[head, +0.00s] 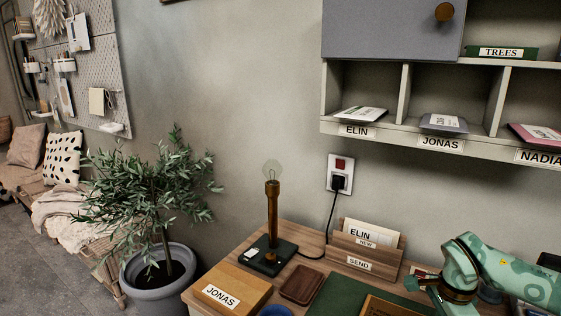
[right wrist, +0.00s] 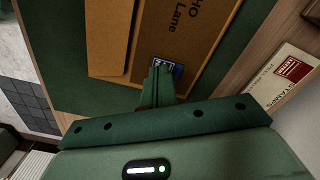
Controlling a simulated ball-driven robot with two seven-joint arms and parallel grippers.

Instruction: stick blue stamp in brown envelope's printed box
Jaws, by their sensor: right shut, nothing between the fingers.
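The brown envelope (right wrist: 200,42) lies on the green mat (right wrist: 50,60) in the right wrist view, with printed address text on it. Only a strip of the envelope (head: 385,307) shows at the bottom edge of the head view. The blue stamp (right wrist: 179,71) lies at the envelope's near end, partly covered by my fingers. My right gripper (right wrist: 160,73) is shut and empty, with its fingertips over the stamp; I cannot tell whether they touch it. The printed box cannot be made out around the stamp. My left gripper is not in view.
A stamp sheet (right wrist: 280,82) with a red stamp lies right of the mat in the wrist view. A wooden letter holder (head: 366,258), a lamp (head: 271,220), a brown tray (head: 302,284) and a JONAS box (head: 228,292) stand on the bench. Pigeonholes (head: 405,95) hang above.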

